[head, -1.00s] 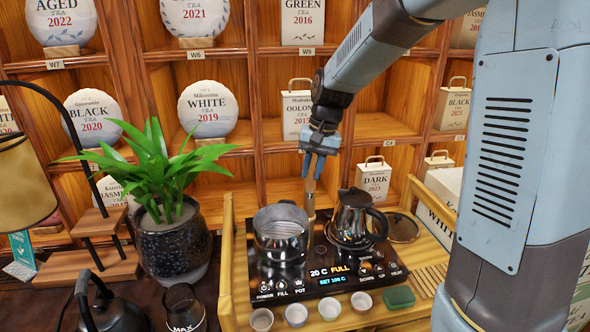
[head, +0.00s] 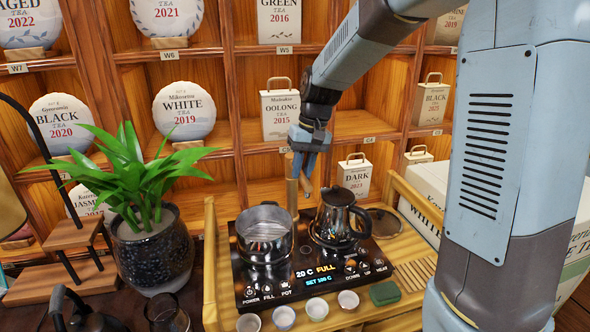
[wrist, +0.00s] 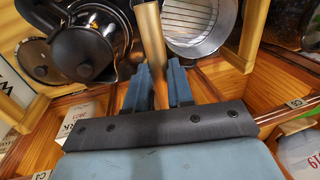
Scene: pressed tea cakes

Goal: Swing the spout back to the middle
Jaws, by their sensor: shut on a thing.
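The brass-coloured spout (head: 292,184) stands at the back edge of the black tea stove (head: 245,287), between the steel pot (head: 265,236) and the dark kettle (head: 337,217). My gripper (head: 307,176) is shut on the spout's arm, whose end shows below the fingers, just right of the post and behind the kettle. In the wrist view the spout (wrist: 151,35) runs between the fingertips of my gripper (wrist: 160,72), with the kettle on the left and the pot on the right. The fingers partly hide the spout's arm.
Several small cups (head: 317,308) and a green block (head: 384,293) line the front of the stove. A round lid (head: 384,222) lies right of the kettle. A potted plant (head: 150,240) stands left. Shelves with tea cakes and boxes (head: 280,112) rise close behind.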

